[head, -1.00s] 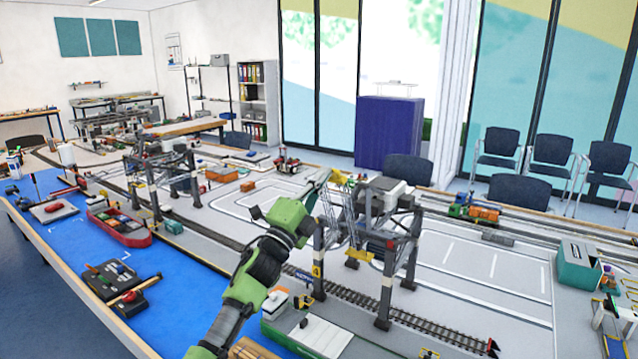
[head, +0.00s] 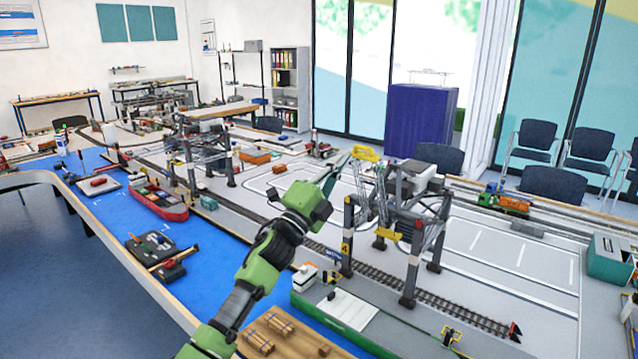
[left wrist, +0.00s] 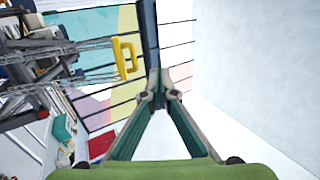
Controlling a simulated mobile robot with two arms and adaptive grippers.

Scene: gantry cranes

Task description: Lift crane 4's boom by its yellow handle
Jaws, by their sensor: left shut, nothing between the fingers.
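Crane 4 (head: 414,196) is a grey gantry with a yellow "4" plate on its front leg, standing over the rail track. Its lattice boom (head: 382,196) slants steeply up. The yellow handle (head: 366,154) is at the boom's upper end. My left gripper (head: 346,160) is shut and empty, its fingertips just left of the handle in the head view. In the left wrist view, the handle (left wrist: 126,56) is up and left of my shut fingertips (left wrist: 158,82), with a visible gap. My right gripper is not in view.
A second gantry crane (head: 208,155) stands farther back left. Open grey board lies right of crane 4.

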